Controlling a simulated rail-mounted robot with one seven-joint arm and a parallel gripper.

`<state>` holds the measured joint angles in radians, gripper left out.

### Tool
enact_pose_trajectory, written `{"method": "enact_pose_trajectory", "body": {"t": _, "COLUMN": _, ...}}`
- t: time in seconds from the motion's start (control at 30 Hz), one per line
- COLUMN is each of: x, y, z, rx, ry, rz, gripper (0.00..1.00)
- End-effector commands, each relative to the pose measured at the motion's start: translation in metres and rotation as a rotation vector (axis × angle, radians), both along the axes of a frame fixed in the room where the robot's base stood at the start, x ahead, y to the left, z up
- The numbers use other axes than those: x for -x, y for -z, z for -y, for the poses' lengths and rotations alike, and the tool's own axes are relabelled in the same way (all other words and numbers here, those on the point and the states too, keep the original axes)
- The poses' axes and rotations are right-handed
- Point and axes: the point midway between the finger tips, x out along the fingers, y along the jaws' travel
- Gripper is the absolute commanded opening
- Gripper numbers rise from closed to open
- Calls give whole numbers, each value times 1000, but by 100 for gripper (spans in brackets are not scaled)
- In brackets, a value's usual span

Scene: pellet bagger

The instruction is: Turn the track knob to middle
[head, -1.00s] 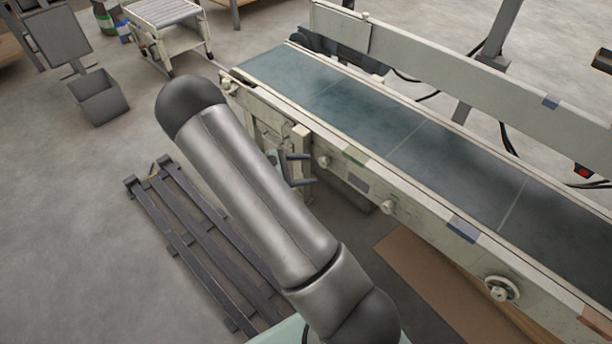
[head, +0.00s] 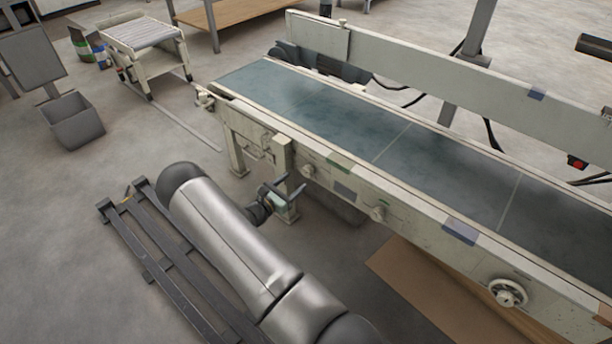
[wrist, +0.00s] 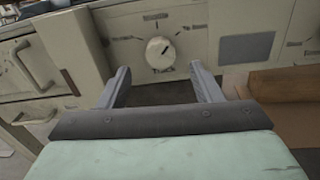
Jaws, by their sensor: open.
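The track knob (wrist: 160,53) is a round white knob on the conveyor's cream side panel, with the word "Track" below it and small labels around it. A dark mark on its face points to the upper right. In the head view the knob (head: 307,171) is on the side rail, left of a grey plate. My gripper (wrist: 160,68) is open and empty, its two fingers apart below and either side of the knob in the wrist view, not visibly touching it. In the head view my gripper (head: 295,184) is just in front of the panel, near the knob.
Another knob (head: 378,213) and a handwheel (head: 508,292) are further right along the conveyor (head: 330,115). A grey plate (wrist: 246,48) is right of the track knob. A handled box (wrist: 38,62) is at left. A dark pallet (head: 165,265) lies on the floor under my arm.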

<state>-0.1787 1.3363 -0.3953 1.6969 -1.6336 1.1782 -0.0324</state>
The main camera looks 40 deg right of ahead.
Motion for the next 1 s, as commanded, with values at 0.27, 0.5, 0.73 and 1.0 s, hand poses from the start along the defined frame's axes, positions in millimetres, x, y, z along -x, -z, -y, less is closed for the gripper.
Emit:
{"method": "enact_pose_trajectory", "body": {"t": 0.27, "x": -9, "y": 2, "z": 53, "rx": 1, "ry": 4, "rz": 1, "gripper": 59}}
{"method": "enact_pose_trajectory", "body": {"t": 0.5, "x": -13, "y": 1, "z": 72, "rx": 0, "ry": 2, "rz": 1, "gripper": 59}}
{"method": "enact_pose_trajectory", "body": {"t": 0.73, "x": -14, "y": 0, "z": 73, "rx": 0, "ry": 0, "rz": 0, "gripper": 59}}
{"method": "enact_pose_trajectory", "body": {"t": 1.0, "x": -13, "y": 0, "z": 73, "rx": 0, "ry": 1, "rz": 0, "gripper": 14}}
